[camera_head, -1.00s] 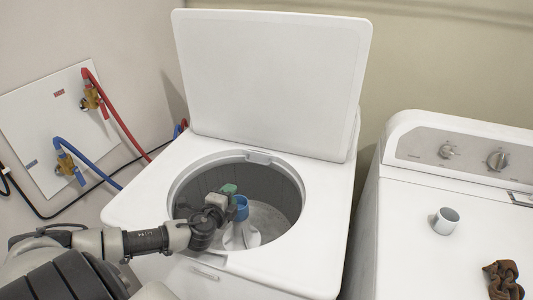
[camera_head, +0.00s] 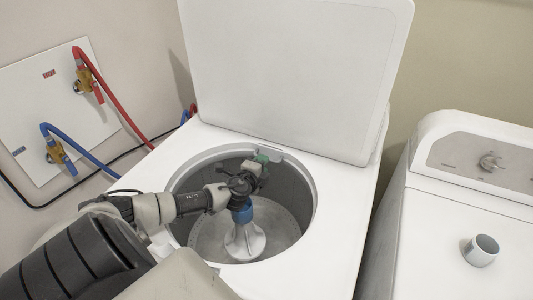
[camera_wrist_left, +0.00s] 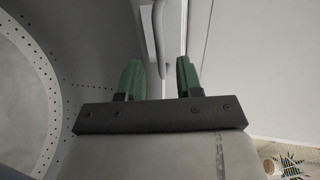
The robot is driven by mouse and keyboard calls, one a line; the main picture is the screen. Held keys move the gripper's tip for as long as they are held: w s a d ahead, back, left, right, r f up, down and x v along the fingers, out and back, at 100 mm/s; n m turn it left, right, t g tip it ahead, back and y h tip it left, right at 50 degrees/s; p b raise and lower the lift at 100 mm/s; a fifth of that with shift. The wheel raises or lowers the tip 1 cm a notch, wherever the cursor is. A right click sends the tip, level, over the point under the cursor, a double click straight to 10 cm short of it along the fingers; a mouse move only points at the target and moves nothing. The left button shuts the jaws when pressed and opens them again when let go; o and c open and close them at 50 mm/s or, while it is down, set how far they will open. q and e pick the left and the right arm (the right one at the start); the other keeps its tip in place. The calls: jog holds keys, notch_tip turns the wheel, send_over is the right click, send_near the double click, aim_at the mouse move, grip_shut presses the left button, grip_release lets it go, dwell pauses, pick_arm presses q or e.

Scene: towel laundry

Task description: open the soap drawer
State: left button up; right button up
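The washer (camera_head: 330,222) has its lid (camera_head: 290,70) raised. A small pale fitting, which looks like the soap drawer (camera_head: 272,153), sits at the back rim of the tub opening, partly behind my fingertips. In the left wrist view, a pale handle-like bar (camera_wrist_left: 159,40) lies ahead of and between the fingers; it seems to belong to this drawer. My left gripper (camera_head: 262,157), with green fingertips, reaches over the tub to the back rim. Its fingers are apart with nothing between the tips in the left wrist view (camera_wrist_left: 158,78). Contact cannot be told. My right gripper is out of view.
The tub holds a blue-topped agitator (camera_head: 243,235) just below my left wrist. Red (camera_head: 115,95) and blue (camera_head: 85,155) hoses run from the wall at left.

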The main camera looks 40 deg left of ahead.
pick_arm(q)
jog(key=shift+x, duration=1.75)
grip_shut()
